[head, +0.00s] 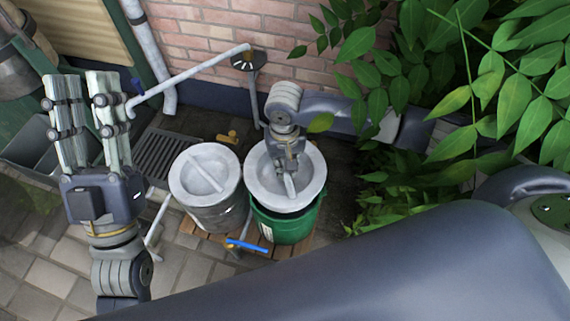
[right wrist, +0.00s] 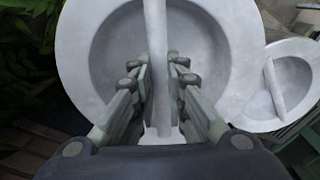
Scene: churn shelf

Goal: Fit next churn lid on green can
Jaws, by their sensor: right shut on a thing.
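The green can (head: 283,226) stands on a wooden slatted stand. A round grey lid (head: 310,187) with a bar handle sits over its top; I cannot tell whether it is fully seated. My right gripper (head: 289,178) is above this lid, shut on its bar handle. In the right wrist view the fingers (right wrist: 160,90) close on both sides of the handle, and the lid (right wrist: 85,50) fills the frame. My left gripper (head: 84,75) is open, empty and pointing up at the left, away from the cans.
A grey can (head: 213,217) with its own lid (head: 203,173) stands just left of the green can. A blue-handled thing (head: 247,246) lies at the stand (head: 203,240). A pipe (head: 195,70) and brick wall are behind. Leafy plants (head: 500,70) crowd the right. A drain grate (head: 165,155) lies left.

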